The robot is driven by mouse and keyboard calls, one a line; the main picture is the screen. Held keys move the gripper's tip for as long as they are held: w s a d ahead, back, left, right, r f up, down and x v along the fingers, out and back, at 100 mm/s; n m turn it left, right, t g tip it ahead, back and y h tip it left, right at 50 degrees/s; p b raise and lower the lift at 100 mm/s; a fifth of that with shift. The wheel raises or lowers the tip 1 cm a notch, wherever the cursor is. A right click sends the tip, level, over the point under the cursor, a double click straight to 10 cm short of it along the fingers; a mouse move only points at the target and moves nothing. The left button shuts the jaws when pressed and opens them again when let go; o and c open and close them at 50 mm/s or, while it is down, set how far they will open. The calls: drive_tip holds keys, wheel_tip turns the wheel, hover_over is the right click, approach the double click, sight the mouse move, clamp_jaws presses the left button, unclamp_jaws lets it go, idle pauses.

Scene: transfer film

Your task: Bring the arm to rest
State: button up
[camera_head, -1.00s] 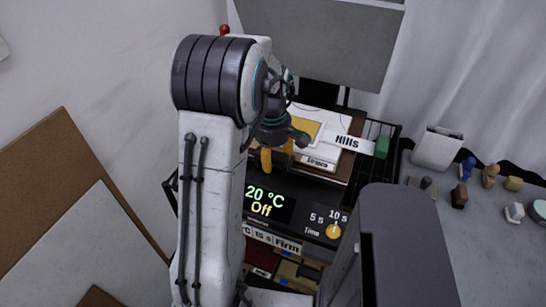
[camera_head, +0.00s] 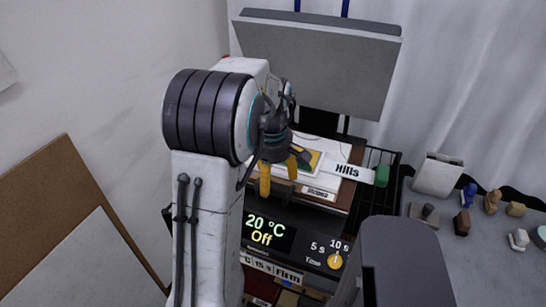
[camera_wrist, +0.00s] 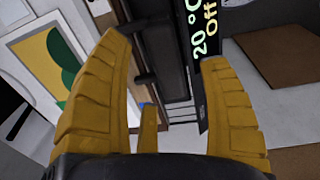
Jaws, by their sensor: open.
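My gripper (camera_head: 282,178) hangs from my arm in the head view, above the front of the heat press.
A label reading Hills (camera_head: 347,170) lies near the press's right side. A large grey plate (camera_head: 318,62) stands raised behind it. A grey table (camera_head: 480,250) at right holds a pale box (camera_head: 437,174) and several small pieces. Brown and white boards (camera_head: 60,220) lean at left.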

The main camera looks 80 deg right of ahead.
wheel_tip(320, 180, up, 8)
drive_tip(key=shift+a, duration=0.25)
